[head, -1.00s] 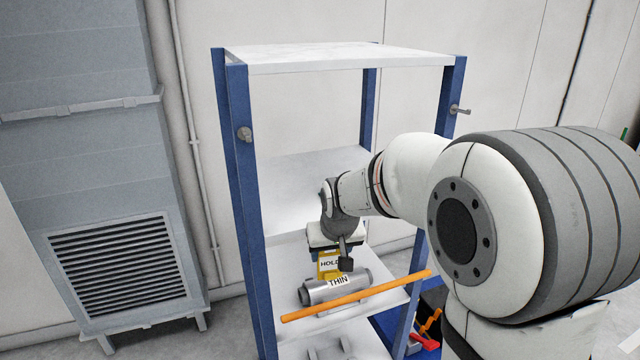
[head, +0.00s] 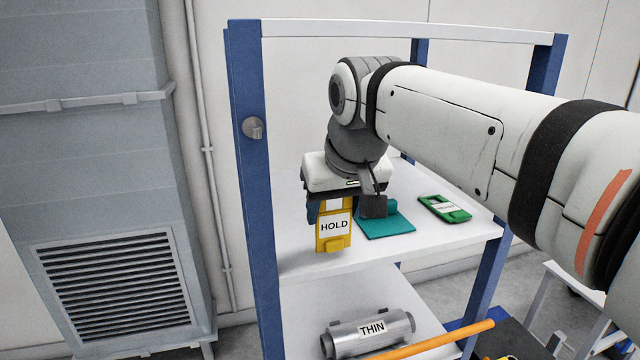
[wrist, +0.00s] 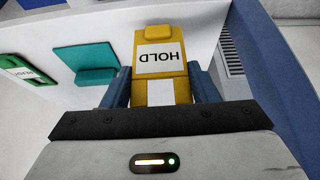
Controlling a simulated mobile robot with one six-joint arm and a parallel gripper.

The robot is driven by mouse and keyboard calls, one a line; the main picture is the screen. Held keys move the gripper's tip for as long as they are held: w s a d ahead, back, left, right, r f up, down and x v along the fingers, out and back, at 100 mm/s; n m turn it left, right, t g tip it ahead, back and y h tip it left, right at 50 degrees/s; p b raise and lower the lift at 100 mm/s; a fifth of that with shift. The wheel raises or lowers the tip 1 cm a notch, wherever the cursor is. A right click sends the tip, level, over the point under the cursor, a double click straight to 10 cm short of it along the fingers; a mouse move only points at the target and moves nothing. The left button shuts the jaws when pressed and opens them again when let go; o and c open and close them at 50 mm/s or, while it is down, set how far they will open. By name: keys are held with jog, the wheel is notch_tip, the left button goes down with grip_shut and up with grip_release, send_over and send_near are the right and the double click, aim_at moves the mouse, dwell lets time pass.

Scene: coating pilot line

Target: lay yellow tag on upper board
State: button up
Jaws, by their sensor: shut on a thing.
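The yellow tag (head: 333,240), marked HOLD, is in my gripper (head: 343,205). It hangs over the left front part of the upper board (head: 440,236); I cannot tell whether its lower edge touches the board. In the wrist view the tag (wrist: 162,55) sits between the two blue fingers of my gripper (wrist: 160,88), its label upside down. My gripper is shut on it. My wrist and arm hide part of the board behind.
A teal plate-like piece (head: 388,224) and a green tag (head: 445,209) lie on the same board to the right. Blue posts (head: 262,190) frame the rack.

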jog(key=w+a, duration=0.1)
jog(key=w, duration=0.3)
jog(key=w+a+f, duration=0.1)
jog(key=w, duration=0.3)
jog(key=w+a+p, duration=0.1)
jog(key=w, duration=0.4)
jog(key=shift+a+f, duration=0.25)
jog(key=shift+a, duration=0.1)
jog(key=shift+s, duration=0.25)
jog(key=shift+f, duration=0.3)
jog(key=o, duration=1)
